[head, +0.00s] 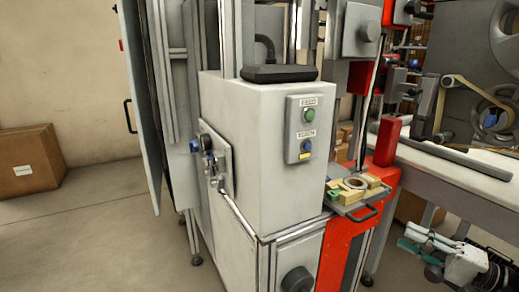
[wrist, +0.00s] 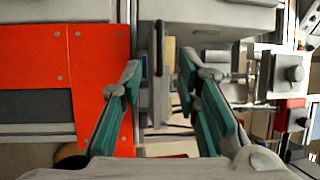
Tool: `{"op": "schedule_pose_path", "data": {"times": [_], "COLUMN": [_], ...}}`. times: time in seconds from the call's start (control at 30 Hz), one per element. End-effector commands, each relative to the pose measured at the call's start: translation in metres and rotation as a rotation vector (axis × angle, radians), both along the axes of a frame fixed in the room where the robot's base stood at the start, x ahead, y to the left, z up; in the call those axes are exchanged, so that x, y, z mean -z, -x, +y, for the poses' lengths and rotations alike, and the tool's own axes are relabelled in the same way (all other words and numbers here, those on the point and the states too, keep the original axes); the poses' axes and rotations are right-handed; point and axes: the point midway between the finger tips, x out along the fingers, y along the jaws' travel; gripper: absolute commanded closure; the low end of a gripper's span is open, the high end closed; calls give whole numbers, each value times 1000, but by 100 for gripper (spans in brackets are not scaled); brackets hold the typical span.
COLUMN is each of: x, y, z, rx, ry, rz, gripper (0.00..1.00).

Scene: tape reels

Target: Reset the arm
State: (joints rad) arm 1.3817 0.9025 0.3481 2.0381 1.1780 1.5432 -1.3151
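My gripper (head: 414,242) shows at the lower right of the head view, in the air in front of the red and white machine, below the level of the worktop. In the wrist view my gripper (wrist: 160,75) has its two green-padded fingers spread apart. Nothing is held between them. Most of my arm lies outside the head view.
A pale cabinet (head: 250,140) with a button panel (head: 304,130) stands in the middle. A white worktop (head: 470,186) extends right. Open floor lies at left.

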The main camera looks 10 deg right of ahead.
Motion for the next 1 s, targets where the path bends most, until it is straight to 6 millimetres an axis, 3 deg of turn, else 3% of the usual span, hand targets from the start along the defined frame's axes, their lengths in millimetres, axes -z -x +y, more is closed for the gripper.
{"op": "schedule_pose_path", "data": {"times": [0.23,0.5,0.73,1.0], "x": [-36,-67,-85,-100], "y": [6,51,106,174], "z": [91,183,233,258], "rx": [-324,-636,-784,-812], "ry": [154,421,701,1059], "rz": [182,432,606,733], "gripper": [70,70,70,70]}}
